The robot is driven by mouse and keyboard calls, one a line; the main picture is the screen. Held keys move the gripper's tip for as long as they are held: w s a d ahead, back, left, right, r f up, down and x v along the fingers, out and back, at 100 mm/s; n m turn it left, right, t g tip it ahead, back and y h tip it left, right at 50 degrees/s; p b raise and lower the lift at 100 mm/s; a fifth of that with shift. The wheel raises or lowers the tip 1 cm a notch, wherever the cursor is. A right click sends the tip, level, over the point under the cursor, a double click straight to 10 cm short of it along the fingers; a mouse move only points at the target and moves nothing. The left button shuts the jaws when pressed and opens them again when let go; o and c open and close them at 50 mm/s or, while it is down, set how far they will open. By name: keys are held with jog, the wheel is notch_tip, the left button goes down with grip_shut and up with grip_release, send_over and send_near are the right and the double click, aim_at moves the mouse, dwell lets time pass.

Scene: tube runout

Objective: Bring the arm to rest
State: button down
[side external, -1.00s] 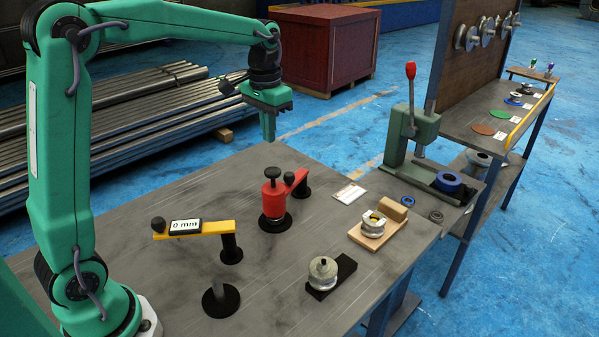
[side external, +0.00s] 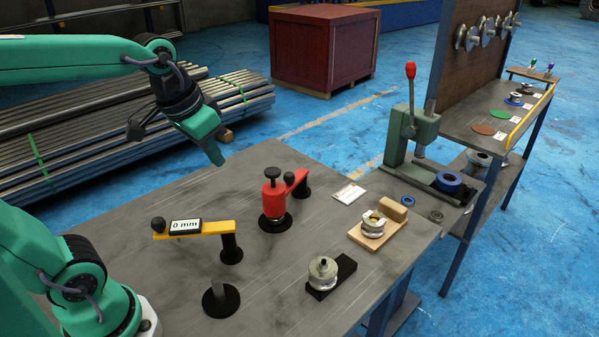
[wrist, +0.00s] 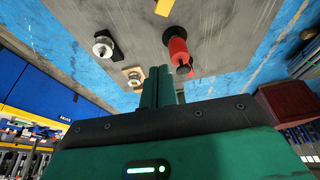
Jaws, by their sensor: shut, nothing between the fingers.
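My gripper (side external: 215,153) is shut and empty. In the side view it hangs in the air over the back left edge of the grey workbench (side external: 330,215), tilted down to the right. It is apart from everything on the bench. In the wrist view the shut fingers (wrist: 159,87) point out over the bench. My upper arm is folded back out of the left side of the side view.
Steel tubes (side external: 90,130) lie behind; a red crate (side external: 325,48) stands beyond.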

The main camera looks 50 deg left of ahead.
jog(key=s+f+t, duration=0.1)
jog(key=s+f, duration=0.1)
jog(key=s, duration=0.3)
jog(key=shift+s+d+f+t, duration=0.3)
jog(key=shift+d+f, duration=0.05)
jog(key=shift+d, duration=0.1)
